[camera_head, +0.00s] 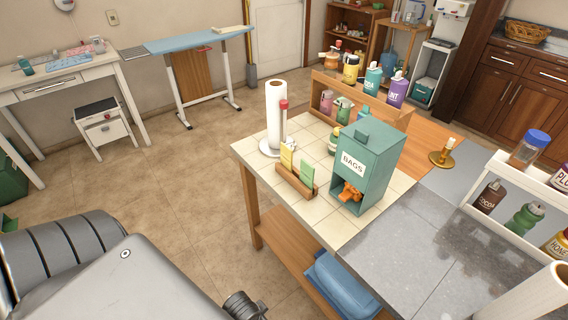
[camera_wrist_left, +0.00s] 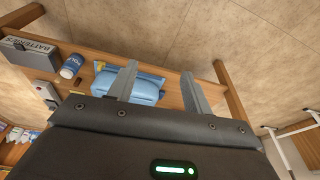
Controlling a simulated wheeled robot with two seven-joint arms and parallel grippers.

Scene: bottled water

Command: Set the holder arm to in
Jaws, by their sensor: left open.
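The paper towel holder (camera_head: 270,149) stands at the back left corner of the tiled worktop in the head view. It carries an upright white roll (camera_head: 273,108). A thin upright holder arm with a red top (camera_head: 284,104) stands close beside the roll on its right; the exact gap is hard to tell. In the left wrist view my left gripper (camera_wrist_left: 159,70) is open, with nothing between its fingers. It faces a lower shelf and floor; the holder is not in that view. My right gripper is not in view.
A green bags dispenser (camera_head: 368,165) and a small wooden holder with packets (camera_head: 295,182) stand near the towel holder. Several bottles (camera_head: 373,78) line a wooden rack behind. A blue folded bag (camera_wrist_left: 142,88) lies on the lower shelf (camera_head: 285,255).

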